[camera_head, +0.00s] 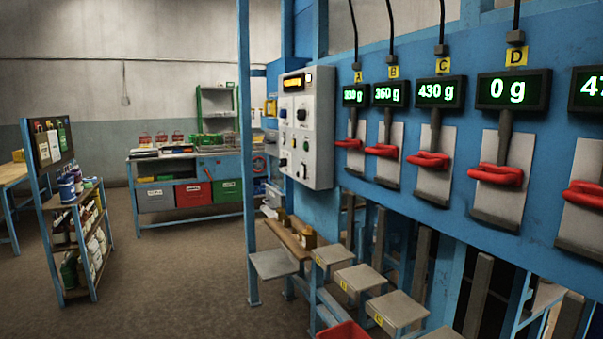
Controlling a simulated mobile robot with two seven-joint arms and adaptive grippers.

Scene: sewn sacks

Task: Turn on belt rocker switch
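A light grey control box (322,140) is mounted on the blue machine, left of the row of weight displays. Neither of my grippers is in view.
Blue machine stations with green displays, such as the 0 g display (513,89), and red clamps (496,174) line the right. Grey platforms (397,309) stick out below. A blue post (246,200) stands left of the box. Brown floor (180,285) is open at left, beside a bottle shelf (74,245).

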